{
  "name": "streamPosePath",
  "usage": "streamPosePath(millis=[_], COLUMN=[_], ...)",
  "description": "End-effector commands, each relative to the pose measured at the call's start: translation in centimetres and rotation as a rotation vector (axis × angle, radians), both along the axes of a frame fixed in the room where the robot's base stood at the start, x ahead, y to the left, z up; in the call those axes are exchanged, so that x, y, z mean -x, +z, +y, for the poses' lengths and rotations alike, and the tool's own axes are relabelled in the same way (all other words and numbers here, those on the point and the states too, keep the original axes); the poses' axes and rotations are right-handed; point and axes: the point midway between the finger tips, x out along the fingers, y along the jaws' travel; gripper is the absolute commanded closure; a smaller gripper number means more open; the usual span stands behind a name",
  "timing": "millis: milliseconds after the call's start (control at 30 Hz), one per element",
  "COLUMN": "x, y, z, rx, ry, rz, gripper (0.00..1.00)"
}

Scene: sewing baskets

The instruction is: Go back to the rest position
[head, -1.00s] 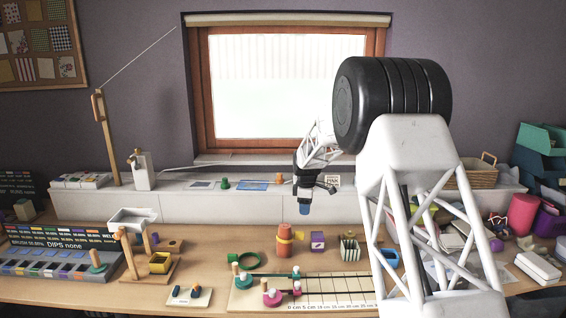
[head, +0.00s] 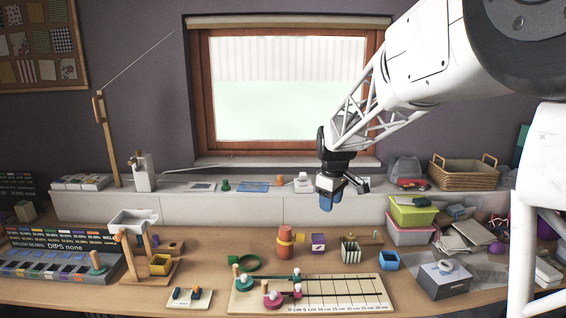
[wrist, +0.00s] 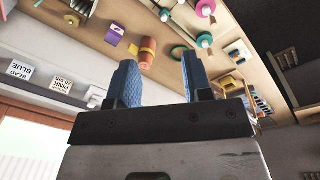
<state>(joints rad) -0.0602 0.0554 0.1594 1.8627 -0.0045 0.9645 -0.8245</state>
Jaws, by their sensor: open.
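My gripper (head: 328,200) hangs in the air in front of the white ledge below the window, above the back of the table. In the wrist view its two blue fingers (wrist: 157,85) stand apart with nothing between them. An orange cylinder with a yellow band (head: 285,243) stands on the table below and to the left of it in the head view. It also shows in the wrist view (wrist: 147,52), near the left finger but away from it.
A ruled board (head: 340,288) with spools lies at the table front. A purple box (head: 318,242), striped holder (head: 350,250) and blue box (head: 388,261) stand behind it. Green and pink bins (head: 412,215), a wicker basket (head: 463,175) and a grey box (head: 443,278) are at right.

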Motion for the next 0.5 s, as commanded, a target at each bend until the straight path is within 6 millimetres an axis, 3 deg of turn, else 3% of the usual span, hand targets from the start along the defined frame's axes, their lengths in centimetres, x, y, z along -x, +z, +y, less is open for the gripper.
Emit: streamPosePath(millis=[500], x=[13.0], y=[3.7], z=[-2.0], rx=[-0.03], ry=[-0.263], rz=[-0.041], gripper=[0.54])
